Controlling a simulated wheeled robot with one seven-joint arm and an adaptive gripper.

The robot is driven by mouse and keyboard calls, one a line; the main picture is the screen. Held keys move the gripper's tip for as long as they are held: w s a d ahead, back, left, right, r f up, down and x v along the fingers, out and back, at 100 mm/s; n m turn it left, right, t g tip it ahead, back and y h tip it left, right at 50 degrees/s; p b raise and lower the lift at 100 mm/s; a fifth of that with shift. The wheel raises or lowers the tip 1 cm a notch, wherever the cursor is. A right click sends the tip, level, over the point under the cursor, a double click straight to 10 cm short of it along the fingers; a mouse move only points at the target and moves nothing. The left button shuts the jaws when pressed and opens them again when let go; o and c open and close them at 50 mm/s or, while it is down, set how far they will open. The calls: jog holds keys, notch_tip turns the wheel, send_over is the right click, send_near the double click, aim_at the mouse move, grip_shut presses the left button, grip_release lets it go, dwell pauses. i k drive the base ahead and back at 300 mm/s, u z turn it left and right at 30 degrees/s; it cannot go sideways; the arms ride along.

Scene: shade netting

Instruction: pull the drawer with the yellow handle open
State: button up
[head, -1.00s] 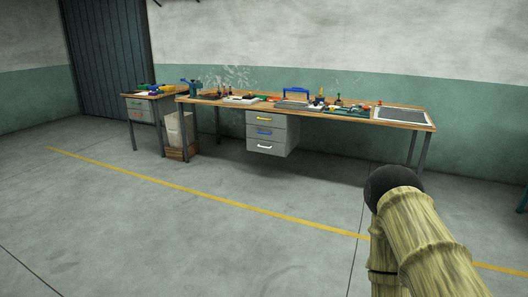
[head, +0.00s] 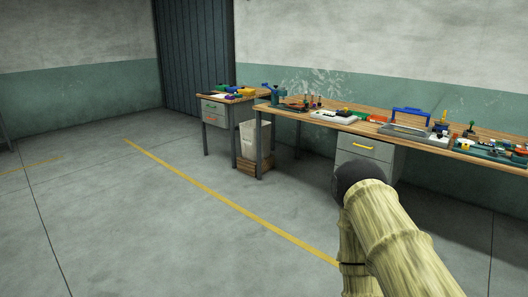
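The drawer with the yellow handle (head: 362,145) is the top drawer of a grey drawer unit (head: 384,171) under the long wooden workbench. Its front looks flush with the unit, so it appears closed. The fingers of my gripper are not in view; only links of my arm show at the lower right. The unit is some distance ahead, to the right of the picture's middle.
The long workbench (head: 459,146) holds tools and a blue-handled box (head: 408,122). A smaller table (head: 205,96) with its own drawers stands left. Grey floor with a yellow line (head: 217,196) is clear.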

aim_at(377, 150)
jog(key=i, duration=2.2)
jog(key=z, duration=0.6)
jog(key=i, duration=1.8)
jog(key=z, duration=0.4)
